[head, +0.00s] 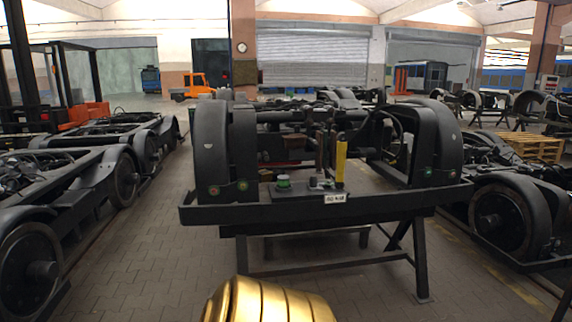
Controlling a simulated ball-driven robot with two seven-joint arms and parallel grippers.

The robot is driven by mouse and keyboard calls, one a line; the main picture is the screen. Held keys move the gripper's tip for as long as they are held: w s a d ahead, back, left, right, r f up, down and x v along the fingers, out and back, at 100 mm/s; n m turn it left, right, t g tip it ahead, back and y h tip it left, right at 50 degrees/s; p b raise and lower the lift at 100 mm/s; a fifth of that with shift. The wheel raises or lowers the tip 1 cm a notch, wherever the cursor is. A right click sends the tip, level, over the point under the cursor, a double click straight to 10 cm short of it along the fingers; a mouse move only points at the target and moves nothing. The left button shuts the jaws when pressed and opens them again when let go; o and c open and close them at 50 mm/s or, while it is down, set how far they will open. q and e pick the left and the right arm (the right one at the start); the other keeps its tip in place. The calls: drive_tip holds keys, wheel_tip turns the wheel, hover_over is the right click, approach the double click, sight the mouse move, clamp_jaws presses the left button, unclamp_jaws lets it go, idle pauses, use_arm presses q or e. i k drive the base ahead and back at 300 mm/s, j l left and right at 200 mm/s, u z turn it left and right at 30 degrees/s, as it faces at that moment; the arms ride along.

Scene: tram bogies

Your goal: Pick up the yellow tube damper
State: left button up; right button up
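The yellow tube damper (341,160) stands nearly upright at the front of a dark bogie (237,150), right of its middle. Its lower end is close to a small dark tray or plate (300,193) with a white label (335,198) on its front. A green-topped round part (283,182) sits to the left on the same plate. Whether the damper is fastened there cannot be told. Neither of my grippers is in view.
The bogie rests on a black trestle stand (423,270) with a wide front beam (225,212). More bogies stand close on the left (75,180) and right (510,205). Paved floor (165,260) is clear in front and to the left. A wooden pallet (535,147) lies behind right.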

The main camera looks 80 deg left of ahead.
sight(342, 143)
drive_tip(key=u, duration=2.35)
drive_tip(key=i, duration=0.25)
